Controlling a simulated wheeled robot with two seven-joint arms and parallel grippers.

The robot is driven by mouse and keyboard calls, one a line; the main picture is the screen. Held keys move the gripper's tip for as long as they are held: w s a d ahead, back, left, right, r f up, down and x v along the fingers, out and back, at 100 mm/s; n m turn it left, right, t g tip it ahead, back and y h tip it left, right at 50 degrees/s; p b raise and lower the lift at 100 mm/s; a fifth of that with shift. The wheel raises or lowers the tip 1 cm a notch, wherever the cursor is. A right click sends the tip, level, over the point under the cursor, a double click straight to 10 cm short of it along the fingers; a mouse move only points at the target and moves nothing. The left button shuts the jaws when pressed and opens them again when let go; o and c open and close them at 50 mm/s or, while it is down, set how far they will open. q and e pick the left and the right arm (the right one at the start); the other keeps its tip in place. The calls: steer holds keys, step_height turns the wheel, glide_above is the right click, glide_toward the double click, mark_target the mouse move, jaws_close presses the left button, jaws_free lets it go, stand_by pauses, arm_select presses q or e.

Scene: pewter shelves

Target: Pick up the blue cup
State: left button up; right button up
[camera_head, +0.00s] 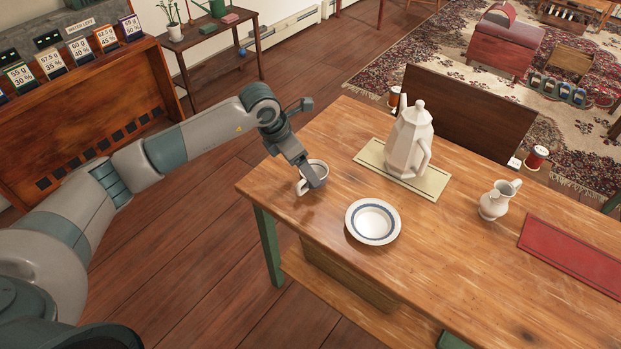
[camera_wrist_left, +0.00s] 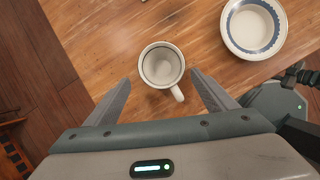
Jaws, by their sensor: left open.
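The cup (camera_head: 324,172) stands upright near the table's left end in the head view, partly hidden by my left gripper (camera_head: 311,178). It is white with a thin dark line inside the rim, not plainly blue. In the left wrist view the cup (camera_wrist_left: 162,62) shows from above, its handle pointing down and right. The two fingers of my left gripper (camera_wrist_left: 161,78) are spread apart, one to each side of the cup's lower part, with nothing held. My right gripper is not in view.
A white dish with a blue band (camera_head: 373,222) lies right of the cup on the wooden table (camera_head: 300,225). A tall white pot (camera_head: 408,145) stands on a cream mat (camera_head: 430,186). A small white jug (camera_head: 496,200) and a red mat (camera_head: 575,252) are farther right.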

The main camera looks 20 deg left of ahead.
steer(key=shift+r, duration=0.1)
arm_select(q)
steer(key=shift+d+f, duration=0.1)
steer(key=shift+f, duration=0.15)
steer(key=x, duration=0.1)
steer(key=p+x, duration=0.1)
steer(key=shift+d+f+p, duration=0.3)
steer(key=shift+w+d+f, duration=0.1)
steer(key=shift+w+f, duration=0.1)
steer(key=shift+f, duration=0.3)
steer(key=shift+w+d+f, duration=0.1)
steer(key=shift+w+f, duration=0.05)
steer(key=shift+f, duration=0.25)
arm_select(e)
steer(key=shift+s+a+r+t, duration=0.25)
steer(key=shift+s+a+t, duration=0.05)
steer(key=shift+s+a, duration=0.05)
arm_select(q)
steer(key=c, duration=1.2)
